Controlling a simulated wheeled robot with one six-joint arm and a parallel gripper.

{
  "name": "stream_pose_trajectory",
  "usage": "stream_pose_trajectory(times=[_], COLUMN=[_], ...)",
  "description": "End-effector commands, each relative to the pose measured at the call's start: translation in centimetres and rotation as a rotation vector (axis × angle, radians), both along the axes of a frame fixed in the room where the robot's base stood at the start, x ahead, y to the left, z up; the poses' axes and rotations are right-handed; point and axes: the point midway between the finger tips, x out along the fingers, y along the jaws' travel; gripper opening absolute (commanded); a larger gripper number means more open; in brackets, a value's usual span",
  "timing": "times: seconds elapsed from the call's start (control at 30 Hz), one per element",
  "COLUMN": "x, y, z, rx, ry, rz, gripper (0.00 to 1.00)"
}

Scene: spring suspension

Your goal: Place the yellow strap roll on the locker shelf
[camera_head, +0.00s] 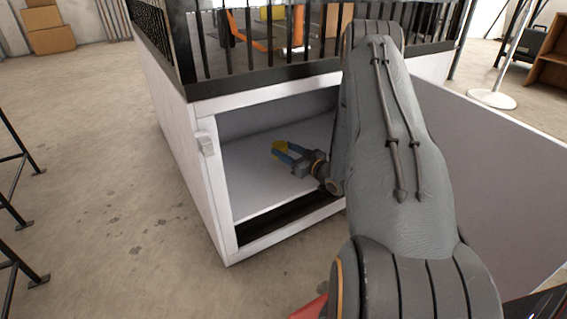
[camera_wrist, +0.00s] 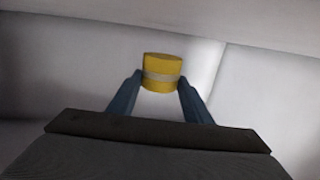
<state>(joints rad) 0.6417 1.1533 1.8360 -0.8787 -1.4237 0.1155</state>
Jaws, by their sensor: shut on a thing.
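The yellow strap roll (camera_wrist: 162,66), with a pale band around it, sits between the fingertips of my gripper (camera_wrist: 160,88) in the wrist view. In the head view the roll (camera_head: 279,147) shows small at the tip of my gripper (camera_head: 284,153). My gripper is shut on the roll and reaches inside the open white locker, above its pale shelf (camera_head: 255,185). I cannot tell whether the roll touches the shelf.
The locker door (camera_head: 490,170) stands open at the right, behind my arm. A dark gap lies under the shelf. A black railing (camera_head: 270,50) runs along the locker's top. Dark metal legs (camera_head: 15,190) stand at the left. The floor (camera_head: 120,200) left of the locker is clear.

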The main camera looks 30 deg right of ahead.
Motion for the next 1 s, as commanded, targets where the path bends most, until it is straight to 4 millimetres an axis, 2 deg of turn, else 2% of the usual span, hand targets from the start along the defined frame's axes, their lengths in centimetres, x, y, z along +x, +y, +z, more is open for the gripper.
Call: stream_pose_trajectory(times=[0.1, 0.23, 0.67, 0.7, 0.8, 1.0], x=[0.1, 0.1, 0.0, 0.0, 0.0, 0.0], y=[0.1, 0.2, 0.2, 0.2, 0.2, 0.2], z=[-2.2, -4.0, -4.4, -4.5, -4.4, -4.5], rx=[0.002, 0.002, 0.001, 0.001, 0.001, 0.001], ry=[0.001, 0.001, 0.0, 0.001, 0.001, 0.001], rz=[0.001, 0.002, 0.002, 0.002, 0.002, 0.002], gripper=[0.14, 0.14, 0.14, 0.48, 0.64, 0.64])
